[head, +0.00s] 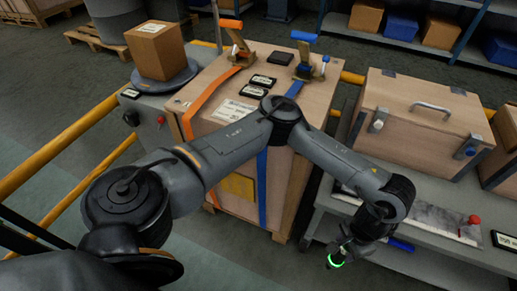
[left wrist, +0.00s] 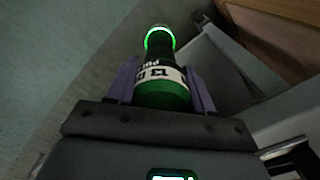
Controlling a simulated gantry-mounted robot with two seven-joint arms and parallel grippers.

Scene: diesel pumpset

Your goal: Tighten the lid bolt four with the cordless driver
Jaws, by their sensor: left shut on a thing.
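My left gripper (head: 346,247) hangs at the right-hand bench's front edge in the head view. In the left wrist view its two purple fingers (left wrist: 164,82) are shut around a green and black cylindrical tool (left wrist: 163,97), which looks like the cordless driver. The tool has a white label, partly readable as "13", and a glowing green ring at its far end. In the head view this lit ring (head: 335,261) shows below the gripper, and the rest of the tool is mostly hidden. I cannot make out lid bolt four. My right gripper is not in view.
A large strapped wooden crate (head: 285,170) stands in the middle, partly behind my arm. A latched wooden chest (head: 425,115) sits on the grey bench (head: 455,240) at the right. A red knob (head: 474,219) and a blue handle (head: 401,244) are near it. Yellow rails (head: 75,135) run at left.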

